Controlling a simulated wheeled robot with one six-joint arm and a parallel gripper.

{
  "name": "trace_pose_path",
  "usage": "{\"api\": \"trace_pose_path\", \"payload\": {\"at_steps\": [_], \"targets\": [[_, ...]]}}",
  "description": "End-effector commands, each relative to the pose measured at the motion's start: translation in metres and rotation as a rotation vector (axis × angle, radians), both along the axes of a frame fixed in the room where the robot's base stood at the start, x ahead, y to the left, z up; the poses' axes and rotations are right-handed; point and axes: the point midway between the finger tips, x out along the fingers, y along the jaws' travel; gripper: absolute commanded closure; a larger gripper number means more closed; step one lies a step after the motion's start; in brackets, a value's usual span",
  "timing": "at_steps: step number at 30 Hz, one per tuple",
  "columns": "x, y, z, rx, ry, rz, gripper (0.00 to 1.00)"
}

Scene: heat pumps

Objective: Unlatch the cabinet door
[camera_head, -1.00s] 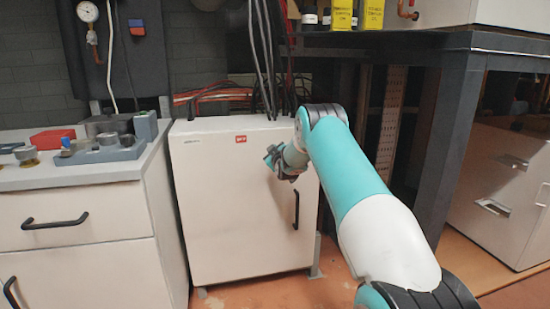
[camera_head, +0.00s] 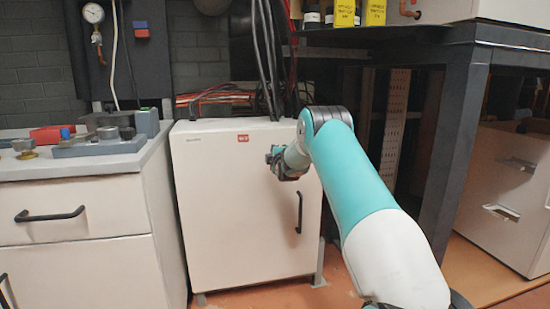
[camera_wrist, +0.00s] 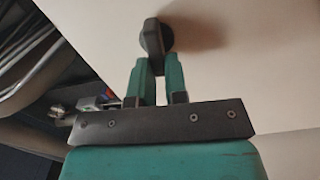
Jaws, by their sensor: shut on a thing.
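The white cabinet (camera_head: 225,215) stands on the floor with its door shut, a red label near its top and a black vertical handle (camera_head: 299,212) at the door's right side. My gripper (camera_head: 275,163) is at the upper right of the door front, above and left of that handle. In the wrist view my gripper (camera_wrist: 160,70) has its two green fingers closed on a dark latch knob (camera_wrist: 156,38) that stands out from the pale door (camera_wrist: 245,60). The fingers cover part of the knob. In the head view my gripper hides the knob.
A white drawer unit (camera_head: 85,200) with tools on top stands close at the left. A dark-framed bench (camera_head: 455,140) stands at the right, with white drawers (camera_head: 505,190) under it. Cables (camera_head: 268,60) hang behind the cabinet. Orange floor is clear in front.

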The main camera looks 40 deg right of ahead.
Motion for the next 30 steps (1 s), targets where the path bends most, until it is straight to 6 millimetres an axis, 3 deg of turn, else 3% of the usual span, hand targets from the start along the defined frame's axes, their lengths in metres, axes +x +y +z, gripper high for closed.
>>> {"api": "trace_pose_path", "payload": {"at_steps": [22, 23, 25, 30], "targets": [[0.0011, 0.0020, -0.0023, -0.068, 0.044, 0.004, 1.00], [0.0011, 0.0020, -0.0023, -0.068, 0.044, 0.004, 0.79], [0.0009, 0.0016, -0.0022, -0.068, 0.044, 0.004, 0.63], [0.0000, 0.0000, -0.0019, -0.069, 0.043, 0.001, 0.61]]}}
